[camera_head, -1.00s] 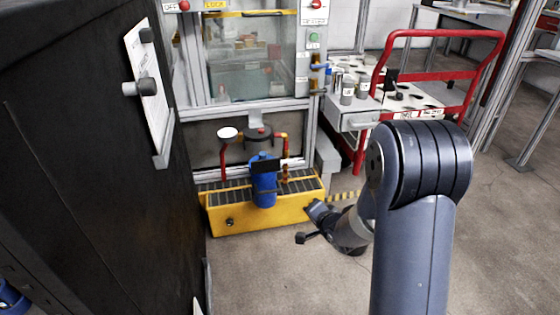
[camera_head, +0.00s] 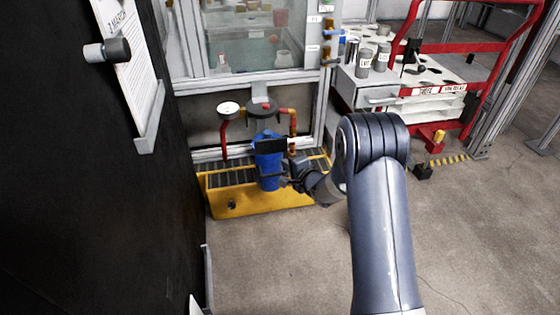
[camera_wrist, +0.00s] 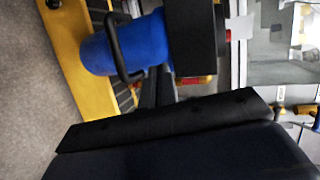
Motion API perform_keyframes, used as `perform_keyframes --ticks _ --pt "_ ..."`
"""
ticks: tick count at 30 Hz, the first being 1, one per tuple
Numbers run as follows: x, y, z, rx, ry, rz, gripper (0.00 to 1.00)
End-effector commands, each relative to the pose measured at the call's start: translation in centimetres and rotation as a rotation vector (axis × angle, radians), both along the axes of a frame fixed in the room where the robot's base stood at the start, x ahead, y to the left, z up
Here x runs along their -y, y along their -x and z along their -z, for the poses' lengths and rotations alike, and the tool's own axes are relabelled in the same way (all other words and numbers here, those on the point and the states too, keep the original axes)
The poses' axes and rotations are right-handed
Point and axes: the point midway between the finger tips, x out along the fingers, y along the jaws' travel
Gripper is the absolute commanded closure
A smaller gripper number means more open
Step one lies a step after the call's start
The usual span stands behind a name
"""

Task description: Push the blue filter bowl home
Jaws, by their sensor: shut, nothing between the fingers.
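The blue filter bowl (camera_head: 268,172) stands upright under the dark round pipe fitting (camera_head: 262,110), with a black block (camera_head: 271,146) in front of its upper part. In the wrist view, which is turned sideways, the bowl (camera_wrist: 97,54) lies across the upper left, with the black block (camera_wrist: 195,38) right of it. A thin black loop (camera_wrist: 119,50) crosses the bowl's front; I cannot tell what it belongs to. My gripper (camera_head: 286,182) is shut and empty, close to the bowl's right side. Contact is unclear. Whether the bowl is fully seated is hidden.
A yellow trough with a dark grating (camera_head: 222,205) is below the bowl. Red pipes (camera_head: 224,140) and a white gauge (camera_head: 228,108) flank the fitting. A dark cabinet (camera_head: 75,190) fills the left. A red-framed cart (camera_head: 455,48) stands at the right. The front floor is clear.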

Motion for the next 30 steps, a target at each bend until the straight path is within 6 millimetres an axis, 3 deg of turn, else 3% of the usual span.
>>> perform_keyframes --ticks 2,9,30 --pt "-0.9 -1.1 0.8 0.003 0.000 -0.002 1.00" --pt "-2.4 -3.5 0.5 0.001 0.001 0.000 1.00" --pt "-3.1 -5.1 -0.2 -0.002 0.001 0.000 1.00"
